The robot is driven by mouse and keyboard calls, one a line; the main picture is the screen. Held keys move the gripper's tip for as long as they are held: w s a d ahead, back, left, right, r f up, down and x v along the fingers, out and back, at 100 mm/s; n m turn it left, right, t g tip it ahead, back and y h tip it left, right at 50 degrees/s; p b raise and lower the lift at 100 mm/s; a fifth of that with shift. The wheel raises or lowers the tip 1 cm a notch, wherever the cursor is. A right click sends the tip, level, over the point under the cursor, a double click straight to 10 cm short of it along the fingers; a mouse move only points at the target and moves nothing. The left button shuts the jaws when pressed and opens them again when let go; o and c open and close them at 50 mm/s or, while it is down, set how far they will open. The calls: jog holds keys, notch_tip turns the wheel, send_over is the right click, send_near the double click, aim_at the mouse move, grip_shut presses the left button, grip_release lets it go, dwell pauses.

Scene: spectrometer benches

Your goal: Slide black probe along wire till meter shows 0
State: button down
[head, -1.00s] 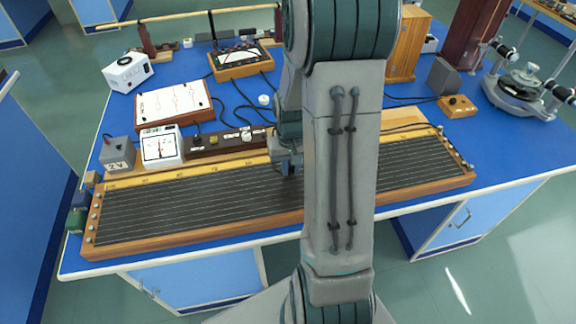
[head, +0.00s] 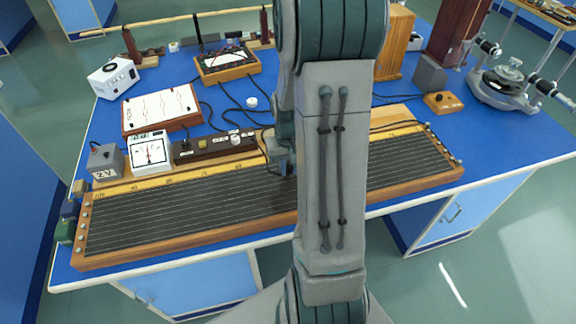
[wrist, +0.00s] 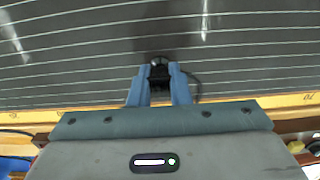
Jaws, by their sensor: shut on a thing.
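My gripper (wrist: 158,76) is shut on the black probe (wrist: 159,66) in the wrist view. The probe tip lies over the dark wire board (wrist: 80,75), among its parallel wires; contact with a wire cannot be told. In the head view the gripper (head: 284,168) is near the middle of the board (head: 130,216), partly hidden by my arm. The white meter (head: 150,152) stands behind the left part of the board. Its dial has a red mark or needle, too small to read.
A yellow scale (head: 186,178) runs along the board's back edge. Behind it are a grey 2V supply (head: 105,162), a dark switch strip (head: 215,147) and loose black leads. A spectrometer (head: 505,88) stands at the far right. The blue bench (head: 300,222) shows a narrow front margin.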

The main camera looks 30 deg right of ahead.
jog(key=shift+s+a+f, duration=0.1)
jog(key=shift+s+f, duration=0.15)
jog(key=shift+f, duration=0.05)
dwell(2.6)
dwell(1.4)
jog(key=c, duration=1.3)
grip_release()
jog(key=shift+w+r, duration=0.1)
jog(key=shift+r, duration=0.05)
jog(key=shift+w+r, duration=0.1)
jog(key=shift+r, duration=0.1)
notch_tip(320, 180, up, 13)
jog(key=s+a+r+n+t, duration=0.1)
jog(key=s+a, duration=0.3)
jog(key=a, duration=0.1)
jog(key=s+a+r+n+t, duration=0.1)
jog(key=s+a, duration=0.2)
jog(key=a, duration=0.2)
jog(key=s+a+r+n+t, duration=0.1)
jog(key=s+a, duration=0.3)
jog(key=a, duration=0.1)
jog(key=shift+s+r+b, duration=0.3)
jog(key=shift+s+r, duration=0.05)
jog(key=shift+r, duration=0.05)
